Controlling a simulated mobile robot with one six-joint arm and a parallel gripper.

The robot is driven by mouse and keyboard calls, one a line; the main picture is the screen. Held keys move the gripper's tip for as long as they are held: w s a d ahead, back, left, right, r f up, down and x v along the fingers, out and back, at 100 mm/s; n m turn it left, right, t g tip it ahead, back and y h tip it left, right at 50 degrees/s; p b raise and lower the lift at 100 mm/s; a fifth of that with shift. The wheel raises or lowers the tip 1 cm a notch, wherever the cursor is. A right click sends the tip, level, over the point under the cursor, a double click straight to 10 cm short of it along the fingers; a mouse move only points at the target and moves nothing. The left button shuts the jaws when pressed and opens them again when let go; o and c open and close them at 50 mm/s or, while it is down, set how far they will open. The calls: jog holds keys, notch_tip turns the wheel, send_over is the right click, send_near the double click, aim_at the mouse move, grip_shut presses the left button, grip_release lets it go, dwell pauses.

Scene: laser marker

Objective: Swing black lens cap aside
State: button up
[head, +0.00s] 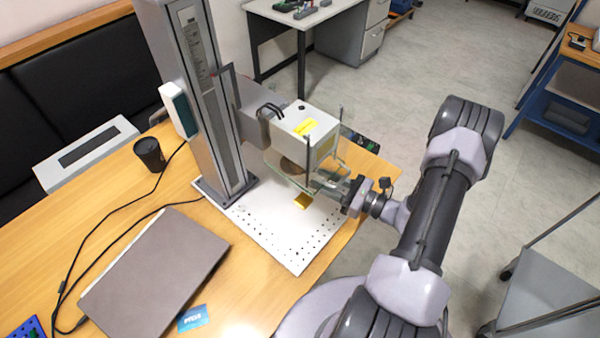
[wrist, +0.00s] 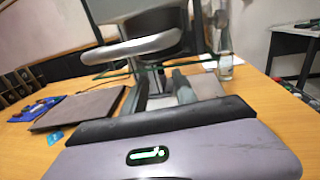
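The laser marker's white head (head: 305,130) hangs from a tall grey column (head: 200,95) over a white perforated plate (head: 265,225). A brownish round part (head: 292,166) shows under the head, behind clear panels; I cannot tell whether it is the lens cap. In the wrist view, a dark round part with a shiny grey rim (wrist: 140,47) is at the top; it may be the lens or its cap. My gripper (head: 325,180) is below the head, at its right side, partly hidden by the panels. Its finger opening is unclear, and I see nothing clearly held.
A closed laptop (head: 158,272), a blue card (head: 192,318) and a black cup (head: 150,154) are on the wooden table, with cables between. Clear panels and thin posts stand close around my gripper.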

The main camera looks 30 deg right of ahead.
jog(key=x, duration=0.6)
jog(key=shift+w+a+b, duration=0.15)
jog(key=shift+w+b, duration=0.05)
jog(key=shift+b, duration=0.15)
grip_shut()
dwell(1.0)
